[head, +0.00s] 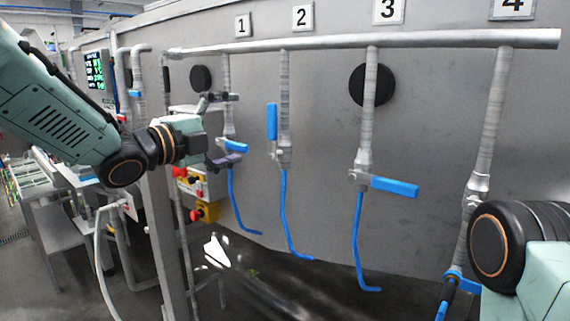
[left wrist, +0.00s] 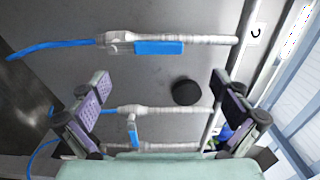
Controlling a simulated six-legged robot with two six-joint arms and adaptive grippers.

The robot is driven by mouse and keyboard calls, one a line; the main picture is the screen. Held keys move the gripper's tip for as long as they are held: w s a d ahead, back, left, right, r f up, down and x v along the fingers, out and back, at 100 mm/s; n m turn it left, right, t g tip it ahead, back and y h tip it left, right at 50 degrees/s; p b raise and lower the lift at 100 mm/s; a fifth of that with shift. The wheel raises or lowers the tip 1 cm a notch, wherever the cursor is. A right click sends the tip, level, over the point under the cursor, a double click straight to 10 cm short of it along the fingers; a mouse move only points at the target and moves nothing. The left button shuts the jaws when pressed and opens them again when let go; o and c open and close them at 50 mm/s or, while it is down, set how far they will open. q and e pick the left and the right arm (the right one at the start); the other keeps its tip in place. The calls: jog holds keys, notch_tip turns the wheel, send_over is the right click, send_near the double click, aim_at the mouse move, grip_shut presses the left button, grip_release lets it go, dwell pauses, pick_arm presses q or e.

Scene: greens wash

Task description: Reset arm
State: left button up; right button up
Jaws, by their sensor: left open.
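The valve 1 blue handle (head: 236,146) lies crosswise near the lower finger; touching cannot be told. The valve 2 handle (head: 271,122) stands upright along its pipe. The valve 3 handle (head: 394,187) points right, crosswise. My right arm's dark joint (head: 500,245) shows at the right edge; its gripper does not clearly show.
A horizontal pipe (head: 440,40) runs along the grey tank wall, with numbered plates above. Blue hoses (head: 283,215) hang below the valves. A control box with red buttons (head: 207,211) and a green-lit screen (head: 94,68) are at left. Dark floor lies below the hoses.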

aim_at(269, 122)
pick_arm(q)
jog(key=x, duration=0.7)
jog(key=shift+d+f, duration=0.15)
jog(key=shift+w+d, duration=0.25)
jog(key=shift+w, duration=0.35)
jog(key=shift+w+d, duration=0.4)
jog(key=shift+s, duration=0.15)
